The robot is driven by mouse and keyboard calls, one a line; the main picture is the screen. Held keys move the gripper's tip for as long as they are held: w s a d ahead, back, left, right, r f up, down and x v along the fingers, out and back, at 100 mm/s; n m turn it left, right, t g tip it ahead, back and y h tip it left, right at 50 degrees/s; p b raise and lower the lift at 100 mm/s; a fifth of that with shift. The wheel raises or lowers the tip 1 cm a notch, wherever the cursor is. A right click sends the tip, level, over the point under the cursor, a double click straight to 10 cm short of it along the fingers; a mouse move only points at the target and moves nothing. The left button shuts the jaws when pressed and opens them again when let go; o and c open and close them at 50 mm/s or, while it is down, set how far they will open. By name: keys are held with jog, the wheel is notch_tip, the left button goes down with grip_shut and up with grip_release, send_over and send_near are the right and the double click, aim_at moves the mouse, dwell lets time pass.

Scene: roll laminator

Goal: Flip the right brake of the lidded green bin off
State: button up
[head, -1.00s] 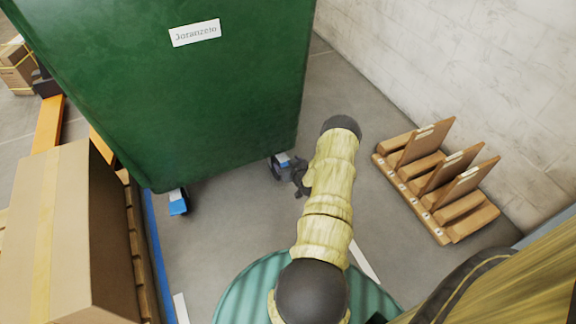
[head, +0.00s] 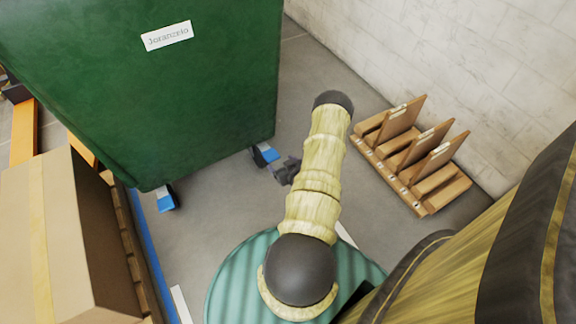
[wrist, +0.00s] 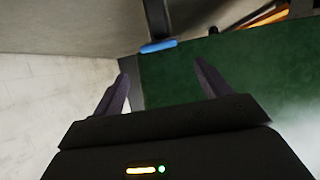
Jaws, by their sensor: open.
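The green bin (head: 150,95) with a white label stands at the upper left in the head view. Its lid is out of frame. Two casters with blue brake pedals show under its near edge: the left pedal (head: 166,199) and the right pedal (head: 270,155). My gripper (head: 283,172) is just right of and below the right pedal in the picture, apart from it. In the wrist view my gripper (wrist: 163,85) is open and empty between its two fingers. Beyond them are a blue pedal (wrist: 158,46) and the green bin wall (wrist: 235,70).
A cardboard box (head: 60,235) on a pallet stands at the lower left. A wooden rack (head: 415,165) with upright boards stands on the right by the pale wall (head: 450,60).

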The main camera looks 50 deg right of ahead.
jog(key=p+v, duration=0.1)
jog(key=v, duration=0.4)
jog(key=shift+r, duration=0.1)
dwell(0.4)
jog(key=w+a+r+n+g+y, duration=0.1)
jog(key=w+a+r+n+g, duration=0.15)
jog(key=w+a+r, duration=0.55)
jog(key=w+a+r+n+g+y, duration=0.1)
jog(key=w+a+r+g, duration=0.15)
jog(key=r, duration=1.05)
jog(key=s+a+r+g+y+p, duration=0.1)
jog(key=s+a+r+g, duration=0.1)
jog(key=s+a+r, duration=0.8)
jog(key=s+a+r+g+y+p, duration=0.1)
jog(key=s+a+r+g, duration=0.3)
jog(key=a+r, duration=0.6)
notch_tip(320, 180, up, 35)
jog(key=a+t+p, duration=0.1)
jog(key=p, duration=3.6)
jog(key=shift+s+a, duration=0.35)
